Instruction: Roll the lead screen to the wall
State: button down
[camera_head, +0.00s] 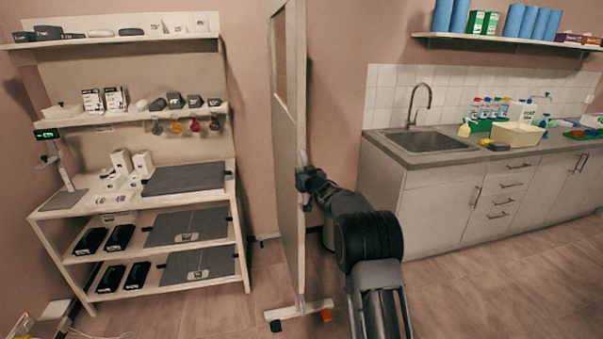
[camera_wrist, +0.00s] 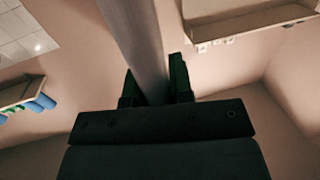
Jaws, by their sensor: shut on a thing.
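The lead screen (camera_head: 286,150) is a tall pale panel with a window in its upper part, seen nearly edge-on in the head view. It stands upright on a low foot (camera_head: 300,311) with dark and orange ends at the floor. My gripper (camera_head: 303,180) is at the screen's near edge, about halfway up. In the wrist view my gripper (camera_wrist: 157,92) has one dark finger on each side of a pale upright bar (camera_wrist: 141,45) of the screen and is shut on it. The screen's far side is mostly hidden.
A white shelf unit (camera_head: 150,213) with boxes and grey pads stands left of the screen. A sink counter (camera_head: 435,207) with cabinets is on the right, below a wall shelf (camera_head: 490,40). The wall (camera_head: 252,150) is behind. Wood floor (camera_head: 480,295) is clear at front right.

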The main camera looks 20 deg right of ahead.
jog(key=shift+r, duration=0.1)
jog(key=c, duration=1)
grip_release()
jog(key=shift+w+d, duration=0.1)
jog(key=s+b, duration=0.1)
jog(key=s, duration=0.3)
jog(key=s+d, duration=0.1)
jog(key=s, duration=0.4)
jog(key=s+d+b, duration=0.1)
jog(key=s, duration=0.3)
jog(key=shift+s+b, duration=0.3)
jog(key=shift+s, duration=0.05)
jog(key=shift+f, duration=0.2)
